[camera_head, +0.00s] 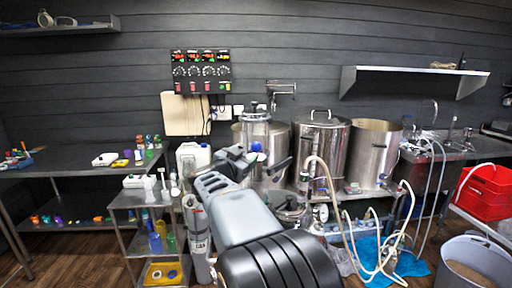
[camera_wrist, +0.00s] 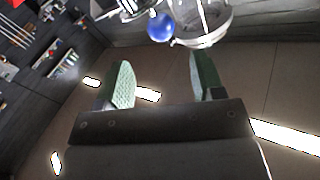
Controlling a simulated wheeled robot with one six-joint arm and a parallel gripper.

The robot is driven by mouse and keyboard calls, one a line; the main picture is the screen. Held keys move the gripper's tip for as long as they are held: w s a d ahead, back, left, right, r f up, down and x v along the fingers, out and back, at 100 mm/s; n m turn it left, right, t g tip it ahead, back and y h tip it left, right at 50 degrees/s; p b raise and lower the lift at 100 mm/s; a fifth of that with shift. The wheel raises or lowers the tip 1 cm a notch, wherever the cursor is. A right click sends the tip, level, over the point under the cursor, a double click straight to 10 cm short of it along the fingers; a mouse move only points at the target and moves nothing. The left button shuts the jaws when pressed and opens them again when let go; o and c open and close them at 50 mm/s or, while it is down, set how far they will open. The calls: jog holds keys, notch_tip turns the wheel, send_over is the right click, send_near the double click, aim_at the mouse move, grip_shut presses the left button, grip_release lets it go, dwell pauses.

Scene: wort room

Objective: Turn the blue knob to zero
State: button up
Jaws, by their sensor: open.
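The blue knob (camera_wrist: 160,27) is a round blue ball in the wrist view, above the gap between my fingers and beside a clear, rounded vessel. A blue ball (camera_head: 256,147) that looks like the same knob shows in the head view, just past the end of my arm and in front of the steel pots. My gripper (camera_wrist: 163,80) is open, with its two green fingers apart and nothing between them. The knob appears beyond the fingertips, and I see no contact. In the head view my gripper (camera_head: 240,157) is partly hidden by my arm. No zero mark is readable.
A lidded steel pot (camera_head: 321,150) and an open one (camera_head: 374,150) stand behind my arm. A control panel (camera_head: 201,70) with dials hangs on the wall. Pale hoses (camera_head: 335,195) loop down at right, near a red crate (camera_head: 484,190). A grey cylinder (camera_head: 196,238) stands at left.

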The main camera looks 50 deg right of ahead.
aim_at(254, 149)
jog(key=p+x, duration=0.1)
jog(key=x, duration=0.8)
jog(key=shift+w+d, duration=0.1)
jog(key=shift+d, duration=0.15)
jog(key=c, duration=0.9)
